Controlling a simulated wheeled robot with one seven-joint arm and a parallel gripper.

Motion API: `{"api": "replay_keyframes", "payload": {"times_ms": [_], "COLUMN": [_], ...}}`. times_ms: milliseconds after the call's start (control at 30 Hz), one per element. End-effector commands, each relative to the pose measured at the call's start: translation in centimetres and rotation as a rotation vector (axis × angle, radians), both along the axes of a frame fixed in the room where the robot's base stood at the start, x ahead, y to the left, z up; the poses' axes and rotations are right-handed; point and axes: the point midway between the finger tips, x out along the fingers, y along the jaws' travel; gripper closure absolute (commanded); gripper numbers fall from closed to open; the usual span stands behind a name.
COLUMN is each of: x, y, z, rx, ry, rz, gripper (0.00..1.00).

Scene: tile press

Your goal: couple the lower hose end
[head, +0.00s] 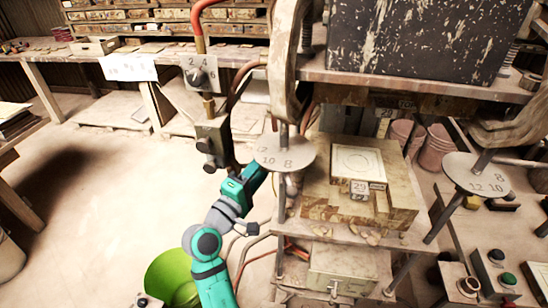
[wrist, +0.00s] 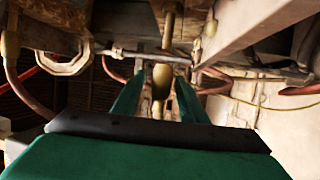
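My gripper (wrist: 166,85) has its two green fingers parted in the wrist view. A brass fitting (wrist: 161,82), which looks like a hose end, stands between them near the tips. I cannot tell whether the fingers press on it. In the head view my gripper (head: 238,188) is beneath the valve block (head: 212,136) at the press's left side. The fingertips and the fitting are hidden there. An orange hose (head: 196,28) comes down from above to a fitting over the dial plate marked 2 4 6 (head: 200,73).
The tile press bed (head: 320,210) and a round numbered plate (head: 285,152) are close right of my gripper. Hoses (head: 245,255) hang below it. A green bucket (head: 172,274) stands on the floor by my arm. The floor to the left (head: 95,215) is clear.

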Motion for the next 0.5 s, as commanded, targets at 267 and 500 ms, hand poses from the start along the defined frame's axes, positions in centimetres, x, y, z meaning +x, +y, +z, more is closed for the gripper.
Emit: {"api": "replay_keyframes", "payload": {"times_ms": [267, 500], "x": [1.5, 1.5], "y": [-2.1, -2.2], "z": [0.3, 0.3], "rx": [0.000, 0.000], "ry": [0.000, 0.000], "rz": [-0.015, -0.016], "gripper": [0.61, 0.61]}}
